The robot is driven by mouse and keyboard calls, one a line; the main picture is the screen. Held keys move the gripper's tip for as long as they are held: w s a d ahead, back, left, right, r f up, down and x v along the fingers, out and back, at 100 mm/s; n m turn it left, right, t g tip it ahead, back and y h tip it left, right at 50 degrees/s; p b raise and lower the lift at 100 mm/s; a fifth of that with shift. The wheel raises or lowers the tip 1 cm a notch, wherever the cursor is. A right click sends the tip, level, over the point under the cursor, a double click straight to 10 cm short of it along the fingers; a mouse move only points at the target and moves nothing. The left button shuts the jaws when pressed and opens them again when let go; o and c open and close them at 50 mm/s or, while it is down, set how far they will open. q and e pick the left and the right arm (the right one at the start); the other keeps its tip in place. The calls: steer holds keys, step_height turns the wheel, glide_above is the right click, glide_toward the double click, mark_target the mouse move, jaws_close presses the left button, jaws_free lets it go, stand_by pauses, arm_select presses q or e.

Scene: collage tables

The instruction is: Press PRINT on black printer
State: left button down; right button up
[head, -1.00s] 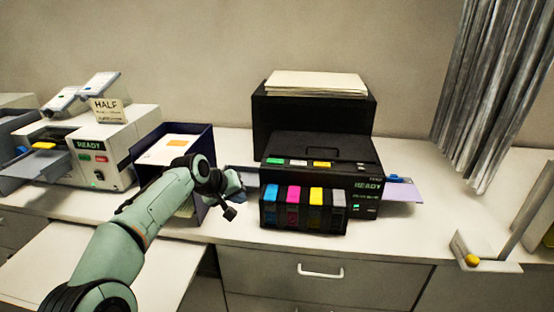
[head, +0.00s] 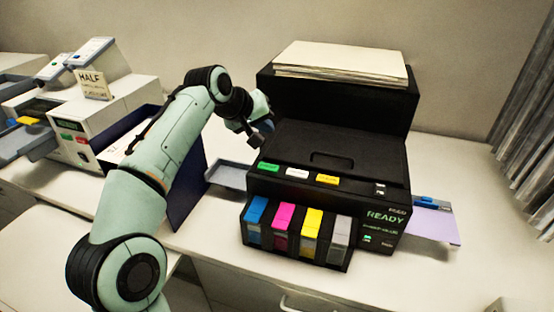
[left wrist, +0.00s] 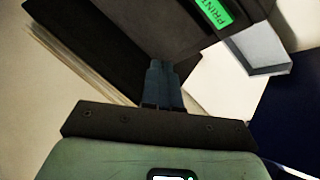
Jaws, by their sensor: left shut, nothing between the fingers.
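The black printer (head: 330,150) stands on the white counter, its front panel showing READY. Its green button (head: 269,166) is at the left of the top front edge, beside a white button (head: 297,173) and a yellow one (head: 327,179). In the left wrist view the green button (left wrist: 213,10) reads PRINT at the top edge. My left gripper (head: 258,138) is shut and empty, above the printer's left rear side, behind and apart from the green button. Its closed fingers also show in the left wrist view (left wrist: 162,82). My right gripper is not in view.
Ink cartridges (head: 298,230) stick out at the printer's front. A grey tray (head: 228,174) juts out left, and a lilac sheet (head: 434,227) right.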

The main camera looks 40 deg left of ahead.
arm_select(q)
glide_above(265, 168)
step_height(265, 168, down, 6)
steer(key=shift+r, duration=0.1)
steer(key=shift+w+f+b, duration=0.2)
steer(key=shift+f+b, duration=0.3)
steer(key=shift+f, duration=0.6)
steer(key=shift+s+f, duration=0.1)
steer(key=shift+f, duration=0.2)
steer(key=shift+s, duration=0.3)
steer(key=shift+w+f, duration=0.1)
steer(key=shift+w, duration=0.25)
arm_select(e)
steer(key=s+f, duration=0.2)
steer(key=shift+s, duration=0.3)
arm_select(q)
steer(key=shift+s, duration=0.15)
